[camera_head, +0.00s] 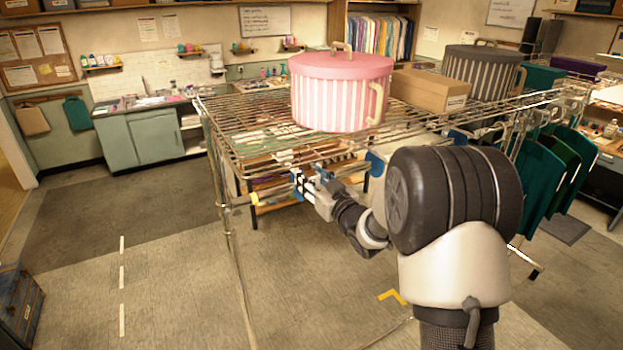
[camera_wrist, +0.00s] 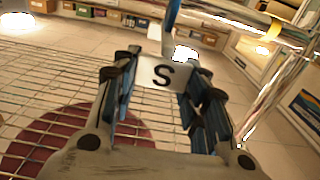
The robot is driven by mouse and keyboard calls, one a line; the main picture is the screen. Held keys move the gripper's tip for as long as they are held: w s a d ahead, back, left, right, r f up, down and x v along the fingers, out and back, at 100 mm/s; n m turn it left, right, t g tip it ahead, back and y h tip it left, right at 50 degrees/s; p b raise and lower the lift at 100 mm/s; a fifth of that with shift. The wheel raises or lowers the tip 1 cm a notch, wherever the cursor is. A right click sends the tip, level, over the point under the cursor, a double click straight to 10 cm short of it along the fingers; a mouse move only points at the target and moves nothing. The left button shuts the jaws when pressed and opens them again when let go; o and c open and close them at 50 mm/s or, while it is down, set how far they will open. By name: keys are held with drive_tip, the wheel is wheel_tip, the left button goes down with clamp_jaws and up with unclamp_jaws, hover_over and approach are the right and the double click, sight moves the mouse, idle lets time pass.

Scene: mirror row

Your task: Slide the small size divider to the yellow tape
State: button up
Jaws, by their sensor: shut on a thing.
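The small size divider (camera_wrist: 163,77), a white tag marked with a black S, sits between my fingers in the wrist view. My gripper (camera_wrist: 158,85) is shut on it, with a blue-padded finger on each side. In the head view my gripper (camera_head: 304,184) is at the rack's front rail, under the wire shelf; the divider is hard to make out there. The yellow tape (camera_head: 254,198) is a band on the rail, a short way left of my gripper. A yellow band (camera_wrist: 280,11) also shows at the top right of the wrist view.
A wire shelf (camera_head: 235,118) above the rail carries a pink striped hatbox (camera_head: 338,95), a cardboard box (camera_head: 430,90) and a dark striped hatbox (camera_head: 478,72). Another blue divider (camera_head: 375,163) is right of my gripper. Green garments (camera_head: 542,185) hang at the right.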

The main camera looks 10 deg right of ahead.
clamp_jaws()
drive_tip(key=s+a+b, duration=0.4)
drive_tip(key=a+b, duration=0.5)
drive_tip(key=a, duration=0.4)
drive_tip(key=shift+s, duration=0.1)
drive_tip(key=o, duration=1.2)
unclamp_jaws()
drive_tip(key=shift+s, duration=0.1)
drive_tip(key=v, duration=1.2)
